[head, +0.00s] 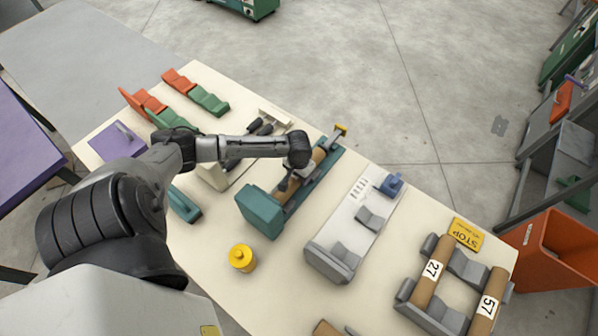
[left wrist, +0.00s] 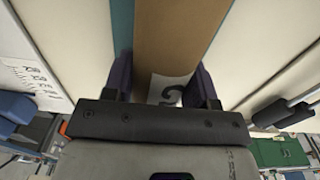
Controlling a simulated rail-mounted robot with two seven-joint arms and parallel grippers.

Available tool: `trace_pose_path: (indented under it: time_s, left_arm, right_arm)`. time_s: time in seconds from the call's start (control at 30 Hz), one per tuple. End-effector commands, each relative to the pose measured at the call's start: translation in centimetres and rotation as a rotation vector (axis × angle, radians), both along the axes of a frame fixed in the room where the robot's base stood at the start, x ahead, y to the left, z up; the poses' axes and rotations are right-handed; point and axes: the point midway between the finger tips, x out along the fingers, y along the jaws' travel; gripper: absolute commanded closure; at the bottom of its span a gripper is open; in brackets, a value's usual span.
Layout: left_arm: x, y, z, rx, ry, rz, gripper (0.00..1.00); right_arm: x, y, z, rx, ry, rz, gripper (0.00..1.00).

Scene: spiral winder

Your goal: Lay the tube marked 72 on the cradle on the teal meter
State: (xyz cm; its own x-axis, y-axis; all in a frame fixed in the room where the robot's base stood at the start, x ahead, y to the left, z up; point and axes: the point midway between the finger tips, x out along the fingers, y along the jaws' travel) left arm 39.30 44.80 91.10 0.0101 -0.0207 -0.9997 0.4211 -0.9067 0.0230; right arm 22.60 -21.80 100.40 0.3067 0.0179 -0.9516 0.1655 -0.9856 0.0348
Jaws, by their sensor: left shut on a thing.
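The teal meter (head: 262,212) stands in the middle of the table, with a block at its near end and a yellow-topped post (head: 340,130) at its far end. A brown cardboard tube (head: 319,154) lies lengthwise along it. My left gripper (head: 288,184) reaches down over the meter and is shut on this tube. In the left wrist view the tube (left wrist: 168,40) is between the two dark fingers (left wrist: 160,88). A white label with a partly hidden digit shows, so I cannot read the whole number. The cradle is hidden; I cannot tell whether the tube touches it. My right gripper is not in view.
A grey fixture (head: 335,262) with a scale stands right of the meter. Tubes marked 27 (head: 431,272) and 57 (head: 487,300) lie on a grey rack. A yellow knobbed weight (head: 242,258) stands near the meter. Green and orange stands (head: 207,98) are at the far left.

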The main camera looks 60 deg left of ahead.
Motion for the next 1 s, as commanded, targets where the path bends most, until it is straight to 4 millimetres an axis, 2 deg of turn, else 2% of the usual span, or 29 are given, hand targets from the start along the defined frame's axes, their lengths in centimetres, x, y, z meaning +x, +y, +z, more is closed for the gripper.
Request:
trace_pose_path:
  time_s: [0.37, 0.4, 0.7, 1.0]
  left_arm:
    - [0.03, 0.02, -0.58, 0.000, -0.001, 0.000, 0.72]
    - [0.03, 0.02, -0.58, 0.000, -0.001, 0.000, 0.47]
    - [0.03, 0.01, -0.58, 0.000, -0.001, 0.000, 0.18]
    - [0.03, 0.04, -0.26, 0.000, -0.001, 0.000, 0.18]
  right_arm:
    - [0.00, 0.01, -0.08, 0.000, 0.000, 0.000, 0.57]
    - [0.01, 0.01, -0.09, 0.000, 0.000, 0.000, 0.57]
    - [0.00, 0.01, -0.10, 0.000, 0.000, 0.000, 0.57]
    - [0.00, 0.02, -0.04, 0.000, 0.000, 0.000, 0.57]
